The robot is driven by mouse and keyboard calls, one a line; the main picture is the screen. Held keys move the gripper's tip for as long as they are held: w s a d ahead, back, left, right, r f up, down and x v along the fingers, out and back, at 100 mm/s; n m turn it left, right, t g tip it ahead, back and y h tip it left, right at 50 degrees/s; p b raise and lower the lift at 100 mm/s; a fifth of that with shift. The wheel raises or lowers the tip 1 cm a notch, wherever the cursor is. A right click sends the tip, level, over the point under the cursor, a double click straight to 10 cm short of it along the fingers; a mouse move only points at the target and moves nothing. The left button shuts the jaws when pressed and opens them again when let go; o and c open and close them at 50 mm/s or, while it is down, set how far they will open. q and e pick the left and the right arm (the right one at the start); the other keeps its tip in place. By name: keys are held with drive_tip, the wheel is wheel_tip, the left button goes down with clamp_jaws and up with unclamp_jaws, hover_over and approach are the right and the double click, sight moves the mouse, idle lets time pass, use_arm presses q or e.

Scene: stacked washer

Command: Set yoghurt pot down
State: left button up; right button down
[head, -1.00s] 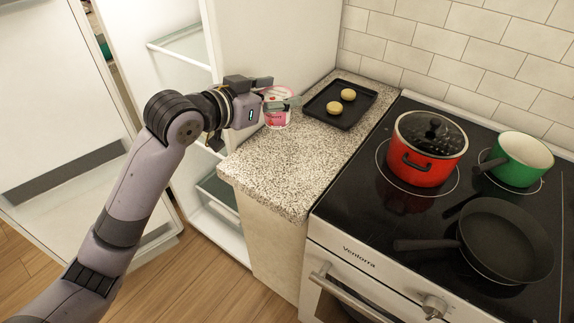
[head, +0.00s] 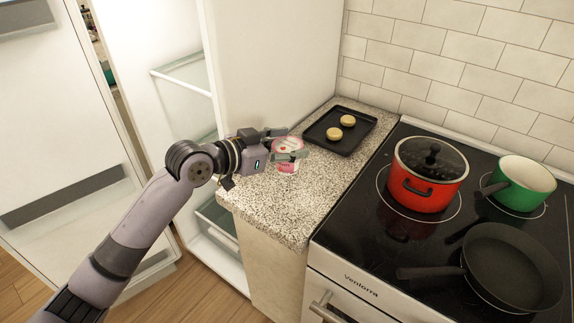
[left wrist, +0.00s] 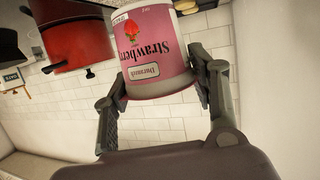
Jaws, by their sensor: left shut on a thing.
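The yoghurt pot (head: 287,158) is pink and white with a strawberry label. My left gripper (head: 284,145) is shut on its sides, at the left part of the speckled countertop (head: 285,213). In the left wrist view the pot (left wrist: 158,55) sits between the two fingers of the gripper (left wrist: 160,85), label upside down in the picture. The pot looks upright in the head view. Its base is close to the countertop; I cannot tell whether it touches. My right gripper is in neither view.
A black tray (head: 352,147) with two round buns stands behind and right of the pot. The stove to the right holds a red lidded pot (head: 409,194), a green pot (head: 536,187) and a black pan (head: 512,265). An open fridge (head: 183,73) is left. The countertop's front is clear.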

sight(278, 168)
use_arm(q)
wheel_tip(278, 168, down, 6)
drive_tip(key=shift+r, duration=0.1)
idle(0.4)
drive_tip(key=o, duration=1.4)
drive_tip(key=shift+a, duration=0.1)
drive_tip(key=b+v, duration=0.1)
drive_tip(key=v, duration=1.1)
